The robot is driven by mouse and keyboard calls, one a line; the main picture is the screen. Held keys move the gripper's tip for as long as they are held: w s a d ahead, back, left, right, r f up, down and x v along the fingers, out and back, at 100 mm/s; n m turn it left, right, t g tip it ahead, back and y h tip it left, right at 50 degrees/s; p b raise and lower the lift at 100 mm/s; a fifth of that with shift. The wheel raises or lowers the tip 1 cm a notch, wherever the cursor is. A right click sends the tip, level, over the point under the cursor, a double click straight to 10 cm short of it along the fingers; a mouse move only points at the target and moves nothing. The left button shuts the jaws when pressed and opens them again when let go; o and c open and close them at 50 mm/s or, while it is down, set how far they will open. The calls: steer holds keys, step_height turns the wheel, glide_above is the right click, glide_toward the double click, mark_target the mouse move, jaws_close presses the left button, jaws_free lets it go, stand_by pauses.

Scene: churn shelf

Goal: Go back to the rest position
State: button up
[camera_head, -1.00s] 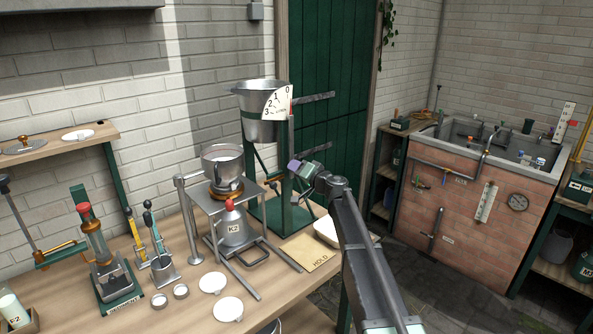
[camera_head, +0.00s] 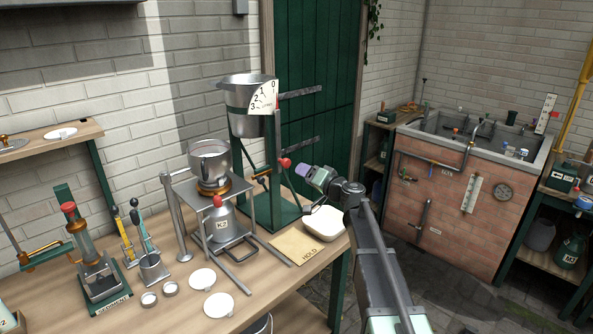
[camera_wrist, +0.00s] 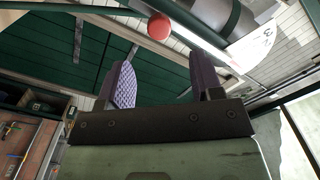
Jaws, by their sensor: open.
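My gripper (camera_head: 304,171) is at the end of my raised arm, in front of the green door and just right of the green stand with the metal bucket (camera_head: 249,105). In the wrist view its two purple fingers (camera_wrist: 160,85) stand well apart with nothing held between them. A red ball-shaped knob (camera_wrist: 159,27) shows beyond the fingers; it also appears in the head view (camera_head: 284,163), close to the left of the gripper. I cannot tell from the frames whether it touches.
Below the gripper are a white tray (camera_head: 325,224) and a tan HOLD mat (camera_head: 296,247) at the bench's right end. A metal pan (camera_head: 210,160) on a stand over the K2 can (camera_head: 221,224) is to the left. A brick sink (camera_head: 452,195) stands right, across open floor.

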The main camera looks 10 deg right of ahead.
steer(key=shift+s, duration=0.1)
steer(key=s+a+f+n+g+h, duration=0.1)
steer(key=s+a+f+g+h, duration=0.1)
steer(key=s+f+g, duration=0.6)
steer(key=s+a+f+n+g+h, duration=0.15)
steer(key=s+f, duration=0.35)
steer(key=s, duration=0.6)
steer(key=s+d+f+g+h, duration=0.2)
steer(key=s+h, duration=0.1)
steer(key=s, duration=0.6)
steer(key=s+d+f+g+h, duration=0.1)
steer(key=s+f+g+h, duration=0.1)
steer(key=s, duration=0.7)
steer(key=shift+d+f+g+h, duration=0.15)
steer(key=shift+d+g+h, duration=0.35)
steer(key=shift+h, duration=0.55)
steer(key=shift+a, duration=0.15)
